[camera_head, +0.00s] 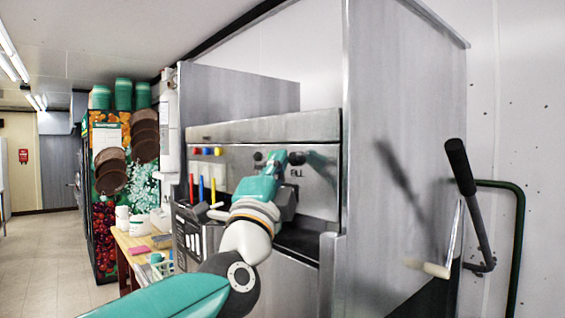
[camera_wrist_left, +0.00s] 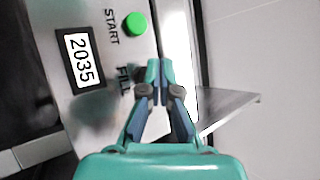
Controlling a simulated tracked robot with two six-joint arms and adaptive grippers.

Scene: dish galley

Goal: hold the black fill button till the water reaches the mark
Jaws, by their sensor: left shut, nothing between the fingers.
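My left gripper (camera_head: 276,158) is up against the steel front panel, beside the FILL lettering. A dark round part (camera_head: 296,158) just above that lettering looks like the black fill button; I cannot tell whether the fingers touch it. In the left wrist view, the left gripper (camera_wrist_left: 157,66) has its fingertips together with nothing between them, right of the FILL label (camera_wrist_left: 124,80). No black button shows clearly there; the fingers may cover it. The water and its mark are not visible. My right gripper is not in view.
A green START button (camera_wrist_left: 135,24) and a display reading 2035 (camera_wrist_left: 78,58) are on the same panel. Coloured upright handles (camera_head: 201,189) stand left of my arm. A black-gripped lever (camera_head: 459,167) is at the right. A wooden table (camera_head: 127,243) stands at the left.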

